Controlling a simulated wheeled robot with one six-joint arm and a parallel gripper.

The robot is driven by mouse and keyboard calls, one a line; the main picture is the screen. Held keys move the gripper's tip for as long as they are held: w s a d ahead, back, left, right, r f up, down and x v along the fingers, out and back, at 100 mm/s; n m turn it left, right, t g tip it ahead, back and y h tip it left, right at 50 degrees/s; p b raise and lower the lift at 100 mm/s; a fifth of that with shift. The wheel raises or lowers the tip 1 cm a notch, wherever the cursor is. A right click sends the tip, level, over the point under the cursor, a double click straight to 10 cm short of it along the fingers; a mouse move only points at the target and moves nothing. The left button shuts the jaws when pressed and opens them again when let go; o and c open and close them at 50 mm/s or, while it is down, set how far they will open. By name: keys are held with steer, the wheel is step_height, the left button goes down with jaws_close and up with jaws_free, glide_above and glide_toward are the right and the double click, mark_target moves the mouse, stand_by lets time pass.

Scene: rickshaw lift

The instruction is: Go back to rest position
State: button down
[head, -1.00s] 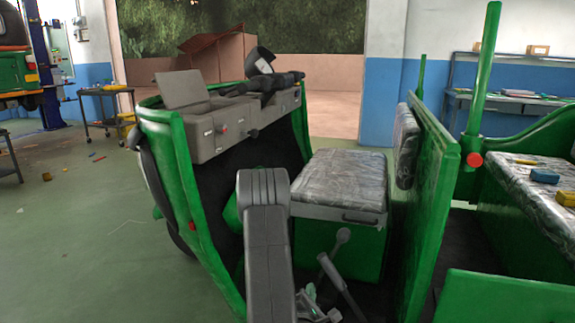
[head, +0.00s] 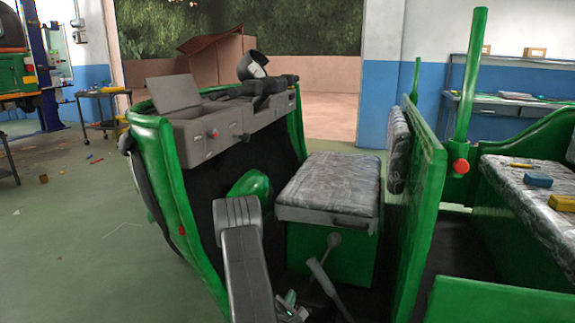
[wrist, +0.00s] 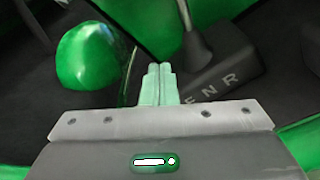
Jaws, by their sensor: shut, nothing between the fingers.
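My gripper (wrist: 158,70) shows in the wrist view with its two pale green fingers pressed together and nothing between them. Just beyond the fingertips is the base of a gear lever (wrist: 215,65), with the letters N and R on it. A rounded green part (wrist: 95,55) lies to the left of the fingers. In the head view, my grey arm reaches down into the green rickshaw's front cab, and the gripper is mostly hidden low at the bottom of the picture.
The rickshaw's front seat (head: 330,185) is right of my arm, with the grey dashboard (head: 215,130) behind and left. A green partition (head: 420,200) and rear bench (head: 530,190) with small tools stand at right. Green floor (head: 70,240) is open at left.

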steer(key=f+n, duration=0.1)
steer(key=f, duration=0.1)
steer(key=a+f+n, duration=0.1)
steer(key=f+n, duration=0.1)
steer(key=f, duration=0.1)
steer(key=f+n+b, duration=0.1)
steer(key=f, duration=0.1)
steer(key=shift+w+a+f+n+g+h, duration=0.2)
steer(key=shift+w+a+n+g+h, duration=0.1)
steer(key=shift+a+h, duration=0.1)
steer(key=f, duration=0.2)
steer(key=f+p, duration=0.1)
steer(key=shift+w+a, duration=0.25)
steer(key=f+p+v, duration=0.1)
steer(key=p+v, duration=0.1)
steer(key=v, duration=0.6)
steer(key=shift+s+r, duration=0.25)
steer(key=shift+r, duration=0.05)
steer(key=shift+a, duration=0.1)
